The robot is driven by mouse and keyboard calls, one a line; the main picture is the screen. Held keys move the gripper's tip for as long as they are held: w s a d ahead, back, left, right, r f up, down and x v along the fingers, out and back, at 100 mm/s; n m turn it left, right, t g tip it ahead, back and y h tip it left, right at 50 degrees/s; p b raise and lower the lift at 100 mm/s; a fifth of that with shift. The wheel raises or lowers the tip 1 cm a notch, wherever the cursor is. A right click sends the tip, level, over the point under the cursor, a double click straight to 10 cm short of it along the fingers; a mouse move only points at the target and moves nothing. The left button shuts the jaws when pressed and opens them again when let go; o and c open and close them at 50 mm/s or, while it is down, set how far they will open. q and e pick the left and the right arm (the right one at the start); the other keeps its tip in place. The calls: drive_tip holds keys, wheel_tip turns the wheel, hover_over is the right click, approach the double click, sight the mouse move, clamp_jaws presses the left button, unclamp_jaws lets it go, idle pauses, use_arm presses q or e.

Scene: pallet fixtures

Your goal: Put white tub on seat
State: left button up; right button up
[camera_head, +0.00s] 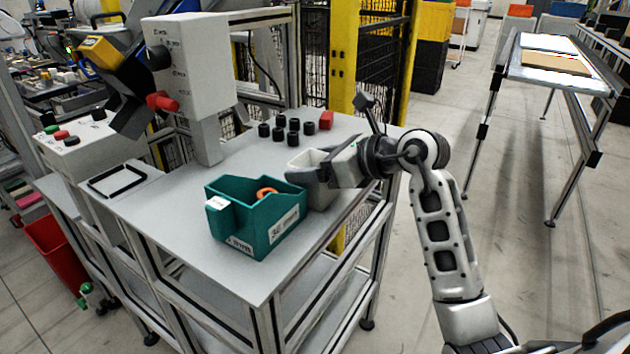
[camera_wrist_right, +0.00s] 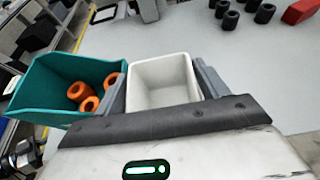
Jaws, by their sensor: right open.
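The white tub (camera_head: 306,158) stands on the grey table, just right of the teal bin. It also shows in the right wrist view (camera_wrist_right: 163,82), open at the top and empty. My right gripper (camera_head: 314,170) is at the tub, open, with one finger on each side of it in the wrist view; I cannot tell whether they touch it. In the head view the gripper hides part of the tub. A black rectangular frame (camera_head: 118,178), which looks like the seat, lies at the table's left end and is empty. My left gripper is not in view.
The teal bin (camera_head: 225,223) holds orange rings and stands close beside the tub. Several black cylinders (camera_head: 293,137) and a red block (camera_head: 326,119) stand behind. A white column machine (camera_head: 193,70) rises between tub and frame. The table's front left is clear.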

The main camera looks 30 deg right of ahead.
drive_tip(key=c, duration=0.7)
drive_tip(key=shift+r, duration=0.15)
